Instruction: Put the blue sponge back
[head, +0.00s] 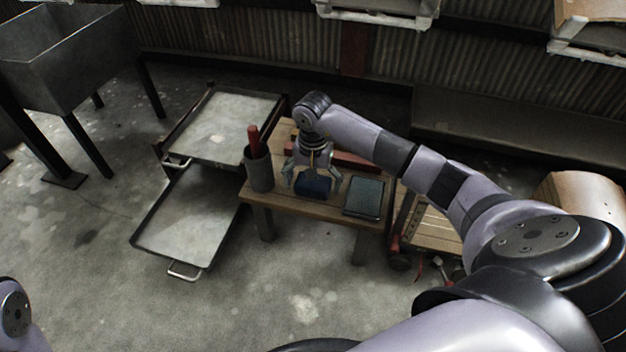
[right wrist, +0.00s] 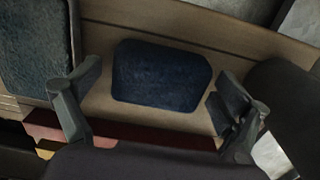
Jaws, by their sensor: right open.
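The blue sponge (head: 314,186) lies flat on the small wooden table (head: 312,209) in the head view. In the right wrist view the sponge (right wrist: 161,75) is a dark blue rounded block on the wooden top, between the two fingers. My right gripper (head: 311,182) points down over the sponge. Its fingers are spread, one on each side, and it holds nothing. I cannot tell how high above the sponge it is. Only a piece of my left arm shows at the lower left of the head view; its gripper is out of view.
A dark cup (head: 259,172) with a red-handled item (head: 253,138) stands left of the sponge. A flat dark tray with a blue-grey surface (head: 364,196) lies right. A red object lies behind.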

